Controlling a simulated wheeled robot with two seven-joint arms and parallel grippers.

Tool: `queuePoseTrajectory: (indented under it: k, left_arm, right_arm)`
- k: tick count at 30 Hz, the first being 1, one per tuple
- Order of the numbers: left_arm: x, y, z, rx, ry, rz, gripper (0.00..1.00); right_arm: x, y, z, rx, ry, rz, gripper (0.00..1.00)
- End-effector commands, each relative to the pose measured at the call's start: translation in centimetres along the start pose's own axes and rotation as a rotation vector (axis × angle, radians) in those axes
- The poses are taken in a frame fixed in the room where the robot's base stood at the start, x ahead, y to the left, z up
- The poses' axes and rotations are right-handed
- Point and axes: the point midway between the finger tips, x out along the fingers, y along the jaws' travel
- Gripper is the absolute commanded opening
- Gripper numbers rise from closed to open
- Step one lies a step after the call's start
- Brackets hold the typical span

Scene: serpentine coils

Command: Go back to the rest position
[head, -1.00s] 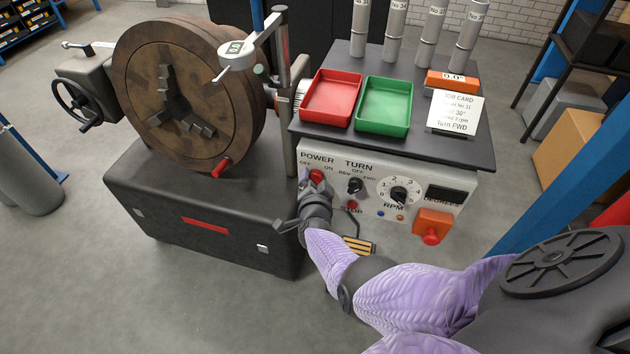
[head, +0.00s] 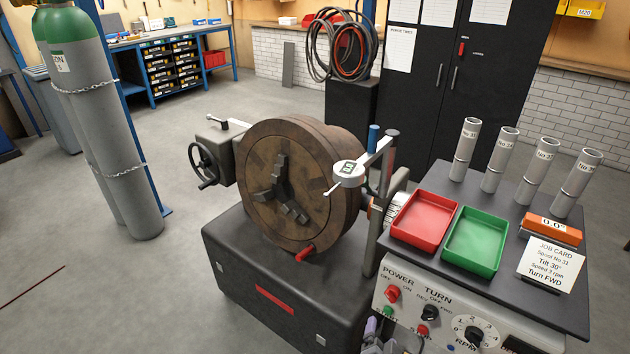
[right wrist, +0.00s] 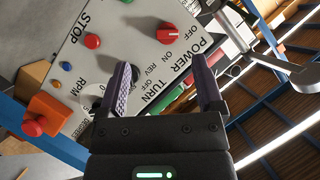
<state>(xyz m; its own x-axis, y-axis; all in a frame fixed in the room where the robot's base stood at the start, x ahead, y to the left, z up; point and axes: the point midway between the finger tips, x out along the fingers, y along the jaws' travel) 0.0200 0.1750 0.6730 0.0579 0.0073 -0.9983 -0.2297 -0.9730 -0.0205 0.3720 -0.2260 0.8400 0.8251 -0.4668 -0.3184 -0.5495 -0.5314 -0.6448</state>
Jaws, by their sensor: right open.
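My right gripper (head: 376,335) shows at the bottom edge of the head view, low in front of the control panel (head: 400,325), with most of its arm out of frame. In the right wrist view its two purple fingers (right wrist: 165,85) are apart, with nothing held between them. The red POWER knob (right wrist: 170,32) lies beyond the fingertips, apart from them. The POWER knob (head: 393,294) and the black TURN knob (head: 430,312) show in the head view. My left gripper is not in view.
Red (head: 424,220) and green (head: 477,240) trays and several grey tubes stand on the panel top. Gas cylinders (head: 110,150) stand left; the floor between is clear.

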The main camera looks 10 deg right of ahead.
Motion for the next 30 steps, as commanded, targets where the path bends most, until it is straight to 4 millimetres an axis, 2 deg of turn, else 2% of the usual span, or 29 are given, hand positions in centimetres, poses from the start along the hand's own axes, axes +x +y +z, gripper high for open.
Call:
queuePoseTrajectory:
  k: [2, 3, 5, 6, 9, 12, 13, 15, 18, 30]
  left_arm:
    - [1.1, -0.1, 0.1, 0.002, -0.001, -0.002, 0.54]
    - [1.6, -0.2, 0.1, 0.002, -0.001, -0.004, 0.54]
    - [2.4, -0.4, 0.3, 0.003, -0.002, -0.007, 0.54]
    - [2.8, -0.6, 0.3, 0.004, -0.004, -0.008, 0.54]
    - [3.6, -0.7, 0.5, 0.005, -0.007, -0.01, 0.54]
    - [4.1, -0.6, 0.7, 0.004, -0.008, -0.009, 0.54]
    - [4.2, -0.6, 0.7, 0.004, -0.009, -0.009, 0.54]
    - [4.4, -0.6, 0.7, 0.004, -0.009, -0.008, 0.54]
    - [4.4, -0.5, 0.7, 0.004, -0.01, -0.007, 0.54]
    - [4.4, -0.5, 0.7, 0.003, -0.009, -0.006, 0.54]
  right_arm:
    - [-1.8, 3.8, 4.1, -0.184, -0.176, -0.015, 0.85]
    - [-3.5, 6.4, 6.6, -0.312, -0.303, -0.024, 0.85]
    - [-6.8, 10.9, 10.1, -0.512, -0.505, -0.033, 0.85]
    - [-9.3, 13.9, 11.8, -0.637, -0.632, -0.036, 0.85]
    - [-15.5, 21.1, 14.1, -0.911, -0.916, -0.03, 0.85]
    - [-20.6, 26.5, 14.2, -1.118, -1.129, -0.021, 0.85]
    - [-21.8, 27.7, 14.1, -1.164, -1.175, -0.019, 0.85]
    - [-23.7, 29.6, 13.7, -1.242, -1.254, -0.015, 0.85]
    - [-25.0, 30.8, 13.2, -1.293, -1.305, -0.012, 0.85]
    - [-25.1, 30.9, 13.2, -1.297, -1.308, -0.011, 0.85]
